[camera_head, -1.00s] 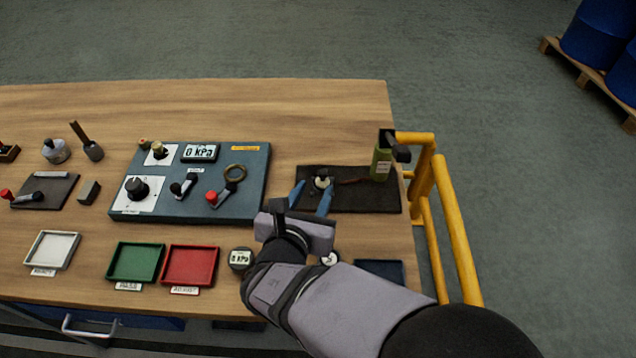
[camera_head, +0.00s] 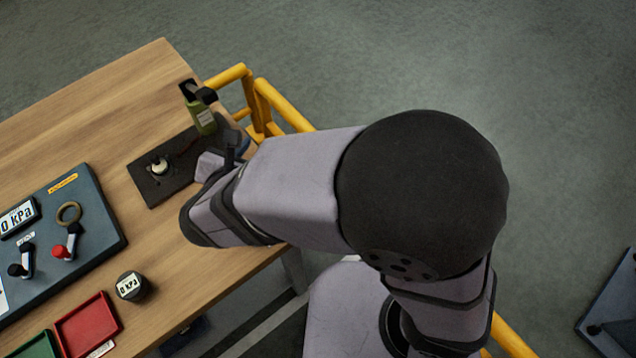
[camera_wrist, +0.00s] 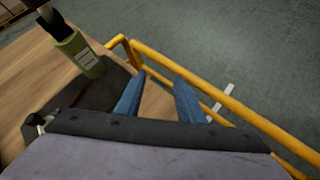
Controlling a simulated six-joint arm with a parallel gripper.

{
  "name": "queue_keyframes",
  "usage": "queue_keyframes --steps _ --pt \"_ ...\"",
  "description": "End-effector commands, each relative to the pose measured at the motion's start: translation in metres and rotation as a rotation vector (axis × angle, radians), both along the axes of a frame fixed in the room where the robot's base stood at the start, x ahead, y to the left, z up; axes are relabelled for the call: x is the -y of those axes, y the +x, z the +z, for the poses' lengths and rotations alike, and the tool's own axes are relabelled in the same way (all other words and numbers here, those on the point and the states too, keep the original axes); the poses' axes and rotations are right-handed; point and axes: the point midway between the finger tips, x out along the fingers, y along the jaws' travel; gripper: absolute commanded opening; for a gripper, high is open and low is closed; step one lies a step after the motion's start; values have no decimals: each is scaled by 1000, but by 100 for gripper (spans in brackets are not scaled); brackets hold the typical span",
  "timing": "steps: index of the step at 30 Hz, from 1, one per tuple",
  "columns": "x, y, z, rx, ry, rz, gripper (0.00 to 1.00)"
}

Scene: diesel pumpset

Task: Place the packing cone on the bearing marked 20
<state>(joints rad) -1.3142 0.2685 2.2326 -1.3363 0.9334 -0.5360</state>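A small cream-and-dark round piece (camera_head: 160,167) sits on the dark mat (camera_head: 150,190) in the head view. It also shows at the left edge of the wrist view (camera_wrist: 36,121). I cannot tell whether it is the packing cone or a bearing, and no mark 20 is readable. My gripper (camera_wrist: 160,80) has two blue fingers standing apart with nothing between them. It is to the right of the piece, near the table's right end. In the head view my arm hides most of the gripper and part of the mat.
A green bottle (camera_head: 203,118) with a dark top stands at the mat's far end. A yellow rail (camera_head: 283,104) runs close beyond the table end. A grey panel (camera_head: 75,235), a 0 kPa gauge (camera_head: 131,286) and a red tray (camera_head: 88,331) lie to the left.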

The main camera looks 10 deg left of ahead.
Motion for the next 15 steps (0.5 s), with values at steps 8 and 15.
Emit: queue_keyframes --steps 8,15 --pt "188 20 -36 -223 342 -909 35" --pt "277 -26 -57 -283 723 -1680 35"
